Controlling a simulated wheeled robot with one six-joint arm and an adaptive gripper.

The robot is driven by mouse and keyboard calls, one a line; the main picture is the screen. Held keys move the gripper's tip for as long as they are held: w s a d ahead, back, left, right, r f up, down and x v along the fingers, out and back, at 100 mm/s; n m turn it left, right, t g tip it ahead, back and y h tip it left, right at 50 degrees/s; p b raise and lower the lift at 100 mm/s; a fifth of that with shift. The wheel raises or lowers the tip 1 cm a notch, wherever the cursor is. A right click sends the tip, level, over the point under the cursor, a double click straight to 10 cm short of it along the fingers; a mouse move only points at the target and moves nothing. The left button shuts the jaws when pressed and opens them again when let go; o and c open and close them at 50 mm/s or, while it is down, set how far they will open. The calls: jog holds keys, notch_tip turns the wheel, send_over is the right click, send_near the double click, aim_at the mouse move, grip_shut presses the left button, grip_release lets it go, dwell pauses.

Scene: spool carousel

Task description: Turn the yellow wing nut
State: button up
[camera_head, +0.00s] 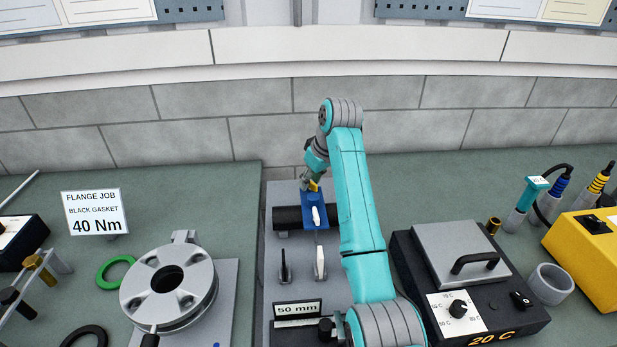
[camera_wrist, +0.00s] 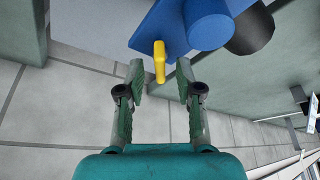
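The yellow wing nut (camera_wrist: 160,61) sticks out from the side of a blue block in the wrist view, at the upper middle. In the head view the wing nut (camera_head: 314,186) shows as a small yellow piece at the far end of the blue block (camera_head: 313,212). My gripper (camera_wrist: 157,72) is open, with one finger on each side of the wing nut's near end and visible space to both. Whether the fingertips overlap the wing nut in depth, I cannot tell. In the head view my gripper (camera_head: 312,180) is small and partly hidden by its own arm.
A black cylinder (camera_head: 287,218) runs through the blue block. Black and white levers (camera_head: 320,262) and a "50 mm" sign (camera_head: 297,309) stand nearer. A hot plate (camera_head: 463,262) is at right, a grey flange (camera_head: 168,287) at left. A tiled wall rises behind.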

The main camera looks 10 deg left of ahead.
grip_shut()
jog(key=shift+m, duration=0.3)
jog(key=m+t+h, duration=0.1)
jog(key=m, duration=0.2)
jog(key=shift+m+t+h, duration=0.3)
jog(key=shift+m+h, duration=0.4)
jog(key=shift+m, duration=1.2)
